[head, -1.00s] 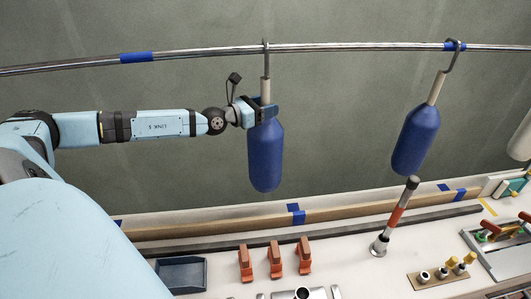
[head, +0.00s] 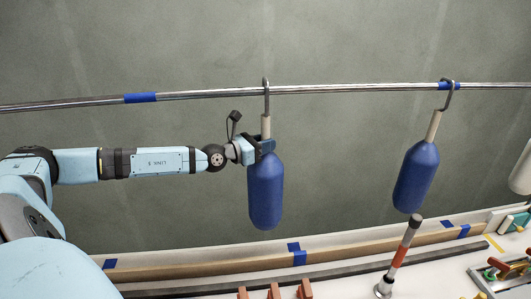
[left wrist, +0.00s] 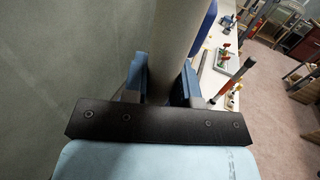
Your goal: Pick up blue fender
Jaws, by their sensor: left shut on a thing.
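A blue fender (head: 265,195) with a pale neck hangs by a grey hook (head: 266,97) at the metal rail in the middle of the head view. My left gripper (head: 264,146) is shut on its neck, just above the blue body. In the left wrist view, the pale neck (left wrist: 174,45) stands between the blue fingers of the left gripper (left wrist: 162,85). A second blue fender (head: 416,178) hangs tilted from another hook (head: 447,95) to the right. My right gripper is not in view.
The rail (head: 350,87) runs across the view, with blue tape (head: 140,98) left of the held fender. Below, a white bench (head: 345,285) carries a red-and-grey upright post (head: 403,250) and orange clamps (head: 274,292). The grey wall behind is bare.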

